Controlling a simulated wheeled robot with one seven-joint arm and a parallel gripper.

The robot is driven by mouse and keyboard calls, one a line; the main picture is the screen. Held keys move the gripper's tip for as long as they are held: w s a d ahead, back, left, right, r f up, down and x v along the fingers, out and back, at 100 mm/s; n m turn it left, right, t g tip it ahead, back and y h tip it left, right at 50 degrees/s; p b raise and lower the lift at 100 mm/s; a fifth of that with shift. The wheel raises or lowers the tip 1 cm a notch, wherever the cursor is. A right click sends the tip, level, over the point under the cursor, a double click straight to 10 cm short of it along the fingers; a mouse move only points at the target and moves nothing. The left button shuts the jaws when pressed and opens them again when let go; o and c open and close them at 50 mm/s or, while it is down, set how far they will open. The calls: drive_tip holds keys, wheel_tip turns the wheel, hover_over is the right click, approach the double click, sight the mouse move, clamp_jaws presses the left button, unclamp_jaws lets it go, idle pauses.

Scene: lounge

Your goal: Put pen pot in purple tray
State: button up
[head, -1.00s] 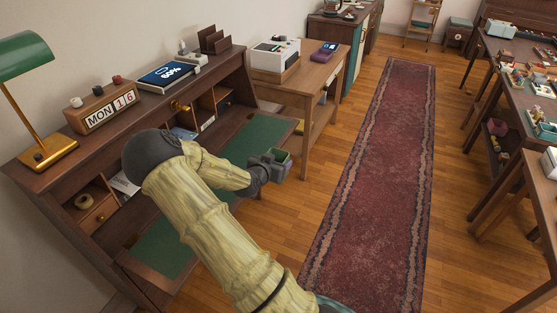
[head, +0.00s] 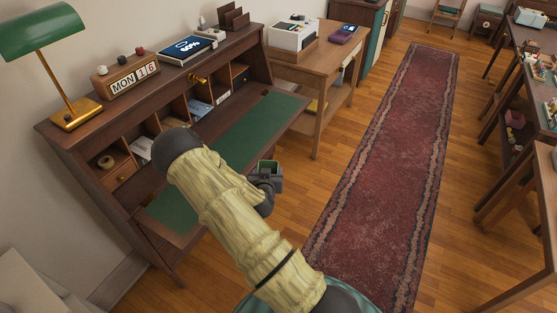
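My gripper (head: 267,184) is in front of the open writing desk, off its fold-down flap in the picture. It appears shut on a small square dark pot with a green inside (head: 268,167), which looks like the pen pot. The pot is upright in the air; my arm and gripper hide part of it, and the fingertips are hard to make out. A small purple tray-like thing (head: 343,35) lies on the wooden side table beyond the desk, with a blue-screened item on it or in it.
The writing desk (head: 285,103) carries a green lamp (head: 38,30), a calendar block (head: 134,80) and a tablet (head: 188,47). A white machine (head: 292,34) stands on the side table (head: 318,68). The red runner (head: 385,165) is clear floor; tables line the right side.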

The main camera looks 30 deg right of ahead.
drive_tip(key=s+a+f+n+t+y+p, duration=0.1)
drive_tip(key=s+a+f+n+y, duration=0.2)
drive_tip(key=a, duration=0.5)
drive_tip(key=s+a+f+n+t+y+p, duration=0.1)
drive_tip(key=s+a+f+n+y, duration=0.2)
drive_tip(key=s+a+f, duration=0.3)
drive_tip(key=shift+s+a+f+n+y, duration=0.2)
drive_tip(key=shift+a+f+n+y, duration=0.4)
drive_tip(key=shift+a, duration=0.55)
drive_tip(key=shift+r, duration=0.1)
